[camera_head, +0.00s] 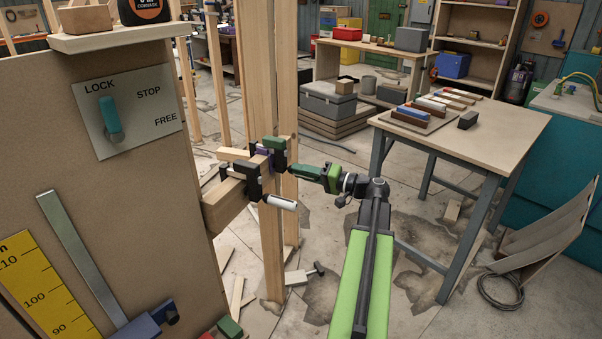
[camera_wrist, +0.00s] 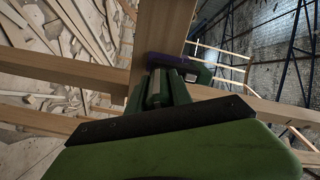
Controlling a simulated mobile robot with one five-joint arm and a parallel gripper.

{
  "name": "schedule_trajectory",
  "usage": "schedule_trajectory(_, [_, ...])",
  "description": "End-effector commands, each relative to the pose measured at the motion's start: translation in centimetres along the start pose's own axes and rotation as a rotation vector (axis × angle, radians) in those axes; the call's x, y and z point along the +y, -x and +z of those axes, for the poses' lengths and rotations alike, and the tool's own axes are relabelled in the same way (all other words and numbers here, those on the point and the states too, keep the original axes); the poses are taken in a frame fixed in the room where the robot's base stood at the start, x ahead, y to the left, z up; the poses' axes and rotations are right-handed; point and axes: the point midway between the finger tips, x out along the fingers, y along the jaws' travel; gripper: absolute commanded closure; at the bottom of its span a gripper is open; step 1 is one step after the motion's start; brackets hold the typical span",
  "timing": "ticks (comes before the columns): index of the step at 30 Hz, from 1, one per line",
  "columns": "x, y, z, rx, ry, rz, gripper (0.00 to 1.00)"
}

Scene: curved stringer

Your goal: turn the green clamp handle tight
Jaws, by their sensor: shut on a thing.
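The green clamp handle (camera_head: 305,171) sticks out to the right from a clamp (camera_head: 273,144) on the upright wooden post. The clamp has a dark green pad and black parts, with a purple piece (camera_head: 263,153) beside it. My gripper (camera_head: 325,175) is green and black and is shut on the handle's outer end, in line with it. In the wrist view my gripper (camera_wrist: 166,92) points at the post, and the purple piece (camera_wrist: 178,62) lies just beyond the fingers. The fingers hide much of the handle there.
A second clamp with a white handle (camera_head: 279,202) sits just below. A panel with a teal lever (camera_head: 111,120) stands at the left. A workbench (camera_head: 490,130) with colored blocks stands at the right.

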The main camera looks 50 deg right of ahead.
Motion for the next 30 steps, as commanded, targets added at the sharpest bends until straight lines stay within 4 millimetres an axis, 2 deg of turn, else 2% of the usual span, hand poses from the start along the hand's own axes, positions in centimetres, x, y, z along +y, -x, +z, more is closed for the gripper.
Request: schedule_trajectory(30, [0.18, 0.04, 0.03, 0.002, -0.964, -0.001, 1.0])
